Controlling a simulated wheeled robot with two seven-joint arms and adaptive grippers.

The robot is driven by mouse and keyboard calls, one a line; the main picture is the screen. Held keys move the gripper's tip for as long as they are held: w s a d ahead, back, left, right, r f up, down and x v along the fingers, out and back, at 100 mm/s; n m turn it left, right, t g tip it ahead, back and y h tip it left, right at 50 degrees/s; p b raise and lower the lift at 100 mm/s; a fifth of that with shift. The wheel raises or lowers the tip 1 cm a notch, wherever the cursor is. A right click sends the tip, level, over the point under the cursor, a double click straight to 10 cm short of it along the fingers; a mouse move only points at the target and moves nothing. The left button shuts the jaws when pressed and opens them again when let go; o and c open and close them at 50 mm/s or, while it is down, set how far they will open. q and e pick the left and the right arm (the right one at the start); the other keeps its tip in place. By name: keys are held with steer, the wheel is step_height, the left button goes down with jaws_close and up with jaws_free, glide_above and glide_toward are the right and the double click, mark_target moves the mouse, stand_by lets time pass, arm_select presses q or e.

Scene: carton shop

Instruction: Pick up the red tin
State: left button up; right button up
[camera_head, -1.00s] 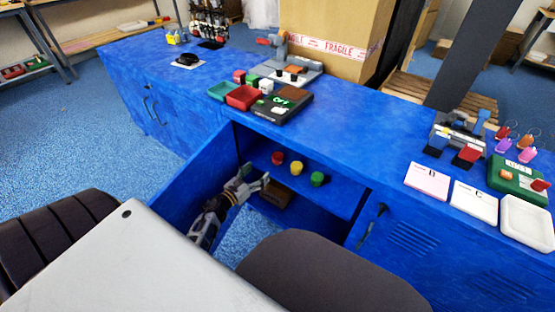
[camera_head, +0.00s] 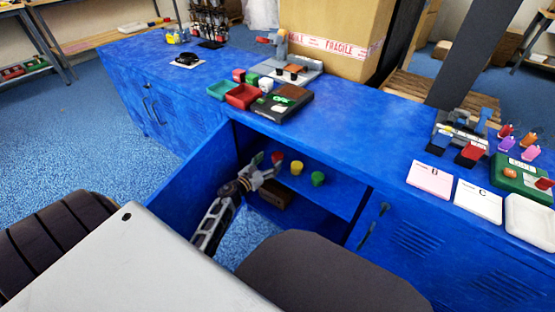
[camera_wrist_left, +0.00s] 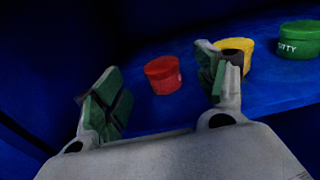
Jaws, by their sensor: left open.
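The red tin (camera_head: 277,157) stands on the shelf inside the open blue cabinet, at the left of a row of tins. My left gripper (camera_head: 266,167) is at the cabinet opening, just left of and in front of the red tin. In the left wrist view, the red tin (camera_wrist_left: 163,75) shows between the two open fingers (camera_wrist_left: 160,95), a little beyond their tips. The fingers hold nothing, and I see no contact with the tin. My right gripper is not in view.
A yellow tin (camera_head: 297,168) and a green tin (camera_head: 318,178) stand to the right on the same shelf. In the left wrist view the yellow tin (camera_wrist_left: 236,48) is close behind the right finger. A brown box (camera_head: 278,193) lies below. The open cabinet door (camera_head: 195,182) is at left.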

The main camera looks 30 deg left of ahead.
mark_target(274, 159)
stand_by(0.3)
arm_select(q)
steer(key=shift+w+f+b, duration=0.3)
steer(key=shift+w+b, duration=0.05)
steer(key=shift+w, duration=0.4)
steer(key=shift+w+f+b, duration=0.25)
steer(key=shift+w+b, duration=0.1)
steer(key=shift+w, duration=0.35)
steer(key=shift+w+d, duration=0.15)
steer(key=shift+w, duration=0.95)
steer(key=c, duration=1.2)
